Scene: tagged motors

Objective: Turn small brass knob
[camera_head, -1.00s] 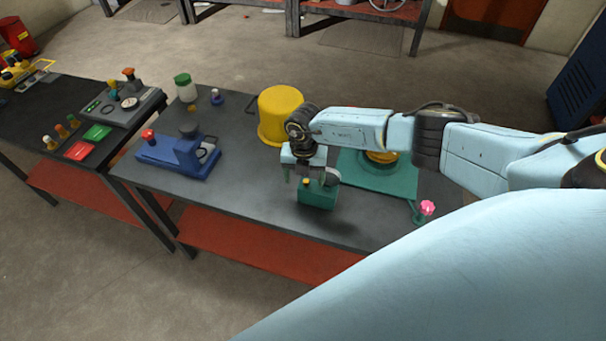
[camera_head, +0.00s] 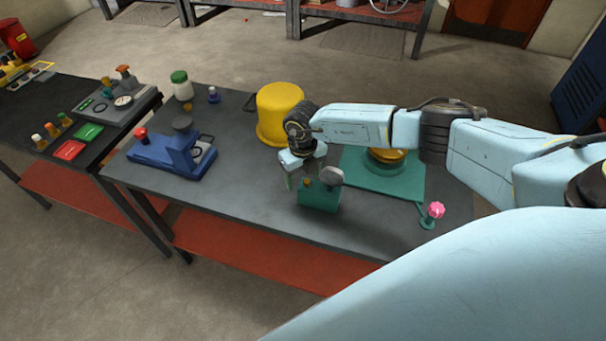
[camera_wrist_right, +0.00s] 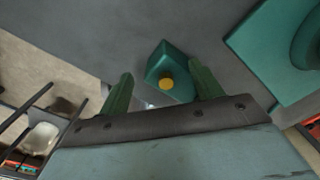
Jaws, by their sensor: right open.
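The small brass knob (camera_head: 308,183) sits on a teal block (camera_head: 320,199) near the table's front edge. The block also carries a round grey knob (camera_head: 331,176). My right gripper (camera_head: 299,181) is open, hanging at the block's left and back side. In the right wrist view the brass knob (camera_wrist_right: 166,84) on the teal block (camera_wrist_right: 168,62) shows between the two green fingers (camera_wrist_right: 163,88). No contact with the knob can be made out. My left gripper is not in view.
A yellow pot (camera_head: 280,113) stands behind my right wrist. A teal base with a brass disc (camera_head: 386,154) and a pink knob (camera_head: 436,209) lie to the right. A blue device (camera_head: 165,156) stands left. The table between it and the block is clear.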

